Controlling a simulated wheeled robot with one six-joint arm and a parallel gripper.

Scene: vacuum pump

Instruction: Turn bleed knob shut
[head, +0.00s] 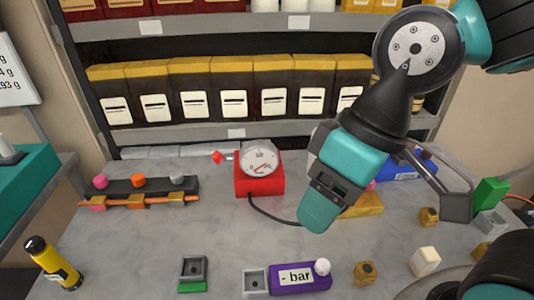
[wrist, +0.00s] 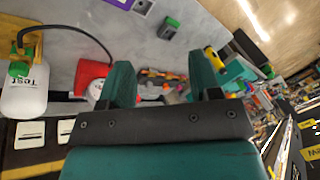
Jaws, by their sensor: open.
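No knob is labelled as the bleed knob. In the head view a red knob (head: 217,157) sticks out left of the round gauge (head: 260,160) on its red base (head: 259,187). A purple box (head: 300,286) marked "- bar" carries a white knob (head: 322,267). A dark manifold (head: 153,187) at left has pink, orange and grey knobs. My gripper (head: 319,214) hangs above the bench, right of the gauge; one finger hides the other there. In the wrist view my gripper (wrist: 159,60) is open and empty, its left finger partly covering the red base (wrist: 91,72).
A black hose (head: 273,216) runs from the gauge base towards my gripper. A shelf of dark boxes (head: 231,85) stands behind. The bench (head: 205,225) is clear left of centre. A bottle (wrist: 24,92) marked "Test" shows in the wrist view.

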